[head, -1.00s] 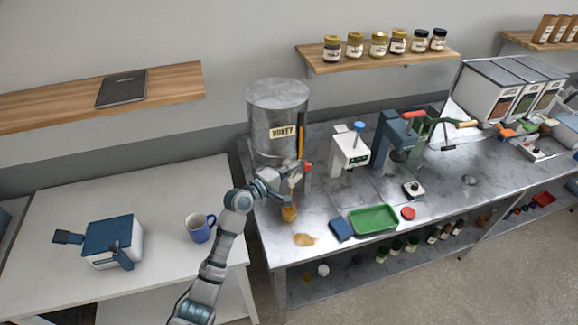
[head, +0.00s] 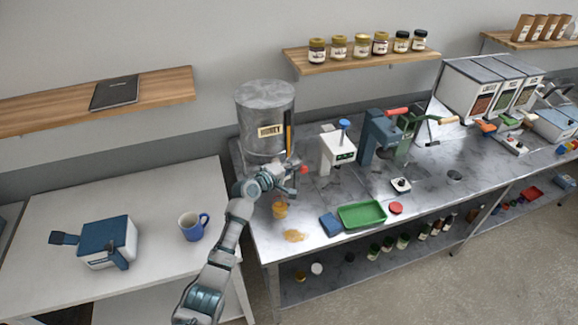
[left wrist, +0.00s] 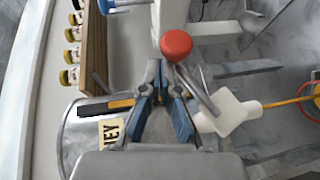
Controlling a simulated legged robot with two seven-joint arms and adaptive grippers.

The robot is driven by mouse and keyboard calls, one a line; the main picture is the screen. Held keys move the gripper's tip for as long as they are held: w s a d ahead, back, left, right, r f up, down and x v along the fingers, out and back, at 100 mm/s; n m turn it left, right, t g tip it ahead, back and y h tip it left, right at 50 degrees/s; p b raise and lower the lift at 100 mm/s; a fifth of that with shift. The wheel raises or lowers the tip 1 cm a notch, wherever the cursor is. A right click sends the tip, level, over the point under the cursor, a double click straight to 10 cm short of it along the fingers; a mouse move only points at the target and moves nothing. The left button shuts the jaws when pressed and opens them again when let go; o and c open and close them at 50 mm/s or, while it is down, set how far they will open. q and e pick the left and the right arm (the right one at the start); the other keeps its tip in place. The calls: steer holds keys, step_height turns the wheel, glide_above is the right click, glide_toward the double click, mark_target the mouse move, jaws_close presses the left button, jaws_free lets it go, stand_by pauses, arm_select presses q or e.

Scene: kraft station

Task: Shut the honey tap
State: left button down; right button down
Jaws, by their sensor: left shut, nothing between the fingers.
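The honey tank (head: 264,112), a grey metal drum with a HONEY label, stands at the left end of the metal bench. Its tap shows as a red knob (head: 303,169) at the lower right of the tank; in the left wrist view the red knob (left wrist: 176,45) sits on a metal lever. My left gripper (head: 286,180) is at the tap, in front of the tank. In the left wrist view its blue-padded fingers (left wrist: 162,75) are shut and empty, just below the knob in the picture. The tap's outlet is largely hidden by my gripper. My right gripper is out of view.
A honey-coloured jar (head: 280,210) stands below the gripper, near a honey puddle (head: 294,236). A blue block (head: 331,224) and green tray (head: 362,215) lie to the right. A white machine (head: 338,150) stands right of the tank. A blue mug (head: 194,228) is on the left table.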

arm_select(q)
steer(key=shift+w+d+f+b, duration=0.15)
steer(key=shift+d+f+b, duration=0.25)
steer(key=shift+d+f, duration=0.25)
steer(key=shift+w+d+f+b, duration=0.1)
steer(key=shift+d+f+b, duration=0.3)
steer(key=shift+f, duration=0.3)
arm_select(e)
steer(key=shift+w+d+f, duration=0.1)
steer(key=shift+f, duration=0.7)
